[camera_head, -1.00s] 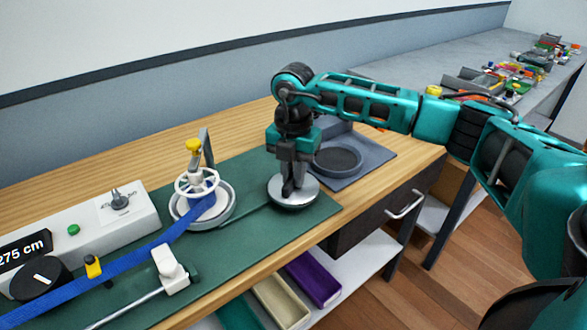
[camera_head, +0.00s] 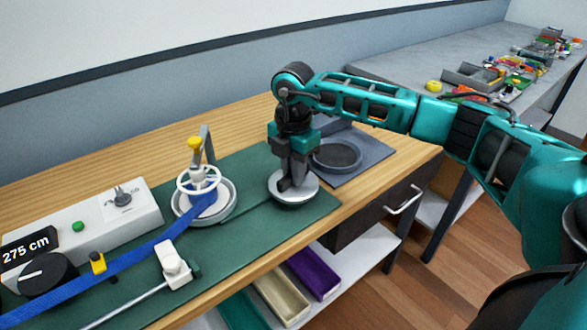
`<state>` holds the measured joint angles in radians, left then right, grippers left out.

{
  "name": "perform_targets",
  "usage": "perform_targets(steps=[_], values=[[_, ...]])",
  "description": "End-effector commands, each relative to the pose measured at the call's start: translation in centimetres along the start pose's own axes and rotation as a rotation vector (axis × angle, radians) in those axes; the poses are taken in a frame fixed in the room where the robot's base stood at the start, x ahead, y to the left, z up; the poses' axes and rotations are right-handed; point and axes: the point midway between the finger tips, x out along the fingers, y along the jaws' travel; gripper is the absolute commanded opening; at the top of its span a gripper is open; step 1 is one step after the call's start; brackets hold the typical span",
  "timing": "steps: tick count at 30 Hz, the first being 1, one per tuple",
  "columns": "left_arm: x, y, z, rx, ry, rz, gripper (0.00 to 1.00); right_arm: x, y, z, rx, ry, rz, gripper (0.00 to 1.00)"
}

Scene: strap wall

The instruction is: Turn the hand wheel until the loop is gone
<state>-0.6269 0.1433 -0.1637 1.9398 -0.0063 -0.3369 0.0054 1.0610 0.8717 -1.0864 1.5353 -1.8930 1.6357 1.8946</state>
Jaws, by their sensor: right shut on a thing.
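A pale round wheel (camera_head: 312,192), which looks like the hand wheel, lies low on the green mat. My right gripper (camera_head: 291,184) points down over it and is shut on its middle part; the jaws hide what they hold. A blue strap (camera_head: 130,258) runs from the lower left to a round drum (camera_head: 229,208) under a white spoked ring (camera_head: 183,186). The strap looks flat and straight, with no loop visible in this view. My left gripper is not in view.
A grey control box (camera_head: 95,226) with a display reading 275 cm (camera_head: 29,245) stands at the left. A white block with a rod (camera_head: 173,262) sits before the strap. A grey tray with a round recess (camera_head: 338,155) lies behind my right gripper. A drawer (camera_head: 385,205) is below.

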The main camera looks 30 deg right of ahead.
Motion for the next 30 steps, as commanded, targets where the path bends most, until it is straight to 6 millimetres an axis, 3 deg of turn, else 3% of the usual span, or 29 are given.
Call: perform_targets(steps=[2, 3, 11, 20, 23, 30], values=[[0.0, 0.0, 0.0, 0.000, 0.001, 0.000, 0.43, -0.1, 0.0, 0.1, 0.000, -0.001, 0.002, 0.00], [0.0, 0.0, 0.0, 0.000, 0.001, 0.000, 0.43, -0.1, 0.0, 0.1, 0.000, -0.001, 0.002, 0.19], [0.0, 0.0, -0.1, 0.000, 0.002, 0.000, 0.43, -0.1, 0.0, 0.0, -0.001, -0.001, 0.001, 0.43], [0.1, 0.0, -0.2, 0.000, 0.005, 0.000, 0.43, -0.5, 0.0, 0.0, -0.001, -0.001, 0.002, 0.43], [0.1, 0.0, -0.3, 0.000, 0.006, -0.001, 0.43, -1.7, 0.1, 0.1, -0.001, -0.001, 0.005, 0.43], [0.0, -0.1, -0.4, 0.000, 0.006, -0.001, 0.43, -6.9, 0.1, 0.0, -0.002, -0.001, 0.005, 0.43]])
